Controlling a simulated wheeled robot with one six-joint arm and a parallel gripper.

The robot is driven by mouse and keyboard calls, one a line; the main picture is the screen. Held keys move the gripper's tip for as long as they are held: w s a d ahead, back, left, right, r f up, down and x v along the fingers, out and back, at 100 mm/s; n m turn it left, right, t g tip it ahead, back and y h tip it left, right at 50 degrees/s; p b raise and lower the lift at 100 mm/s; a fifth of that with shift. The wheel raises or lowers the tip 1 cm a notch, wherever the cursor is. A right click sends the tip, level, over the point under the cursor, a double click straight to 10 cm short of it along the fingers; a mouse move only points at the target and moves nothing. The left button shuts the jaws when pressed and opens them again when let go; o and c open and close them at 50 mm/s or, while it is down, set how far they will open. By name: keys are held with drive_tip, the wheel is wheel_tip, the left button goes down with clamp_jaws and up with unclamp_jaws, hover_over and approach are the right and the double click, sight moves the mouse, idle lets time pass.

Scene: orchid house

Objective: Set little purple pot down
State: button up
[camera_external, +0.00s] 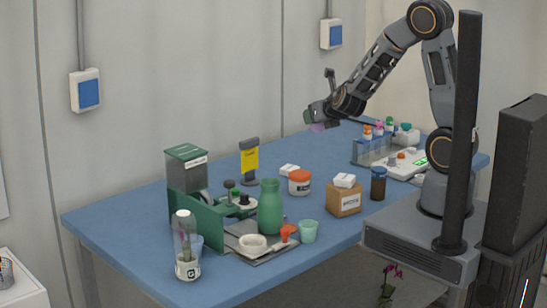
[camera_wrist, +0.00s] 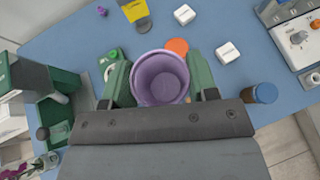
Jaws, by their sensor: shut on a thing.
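The little purple pot (camera_wrist: 160,78) is between the green fingers of my gripper (camera_wrist: 160,82) in the wrist view, with its open top facing the camera. It looks empty inside. In the external view the purple pot (camera_external: 318,127) shows as a small patch under my gripper (camera_external: 315,115), which is shut on it and holds it well above the blue table (camera_external: 120,215). The gripper hides most of the pot there.
On the table stand a green bottle (camera_external: 270,208), an orange-lidded white jar (camera_external: 300,182), a cardboard box (camera_external: 344,200), a brown jar (camera_external: 378,184) and a green machine (camera_external: 188,185). A yellow sign (camera_external: 250,161) stands near the back. The table's back middle has bare room.

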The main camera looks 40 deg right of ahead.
sight(321, 127)
drive_tip(key=shift+r, duration=0.45)
wheel_tip(321, 127, down, 5)
drive_tip(key=b, duration=0.4)
drive_tip(key=shift+f, duration=0.1)
drive_tip(key=shift+w+a, duration=0.1)
drive_tip(key=shift+a, duration=0.15)
drive_tip(key=shift+d+y, duration=0.1)
drive_tip(key=shift+y, duration=0.3)
drive_tip(key=d, duration=0.8)
drive_tip(key=w+a+f+n+y+b, duration=0.1)
drive_tip(key=w+a+f+n+b, duration=0.15)
drive_tip(key=w+a+b, duration=0.4)
drive_tip(key=w+a+f+n+y+b, duration=0.1)
drive_tip(key=w+a+f+y+b, duration=0.2)
drive_tip(key=w, duration=0.7)
drive_tip(key=w+a+f+n+b, duration=0.2)
drive_tip(key=w+a+f+b, duration=0.15)
drive_tip(key=w+a, duration=0.4)
drive_tip(key=shift+y, duration=0.7)
drive_tip(key=w+f+b, duration=0.1)
drive_tip(key=f+b, duration=0.2)
drive_tip(key=w+a+f+b, duration=0.1)
drive_tip(key=f+b, duration=0.1)
drive_tip(key=f, duration=0.2)
drive_tip(key=w+f+b, duration=0.2)
drive_tip(key=f+b, duration=0.1)
drive_tip(key=shift+a+f+b, duration=0.3)
drive_tip(key=shift+a+f, duration=0.05)
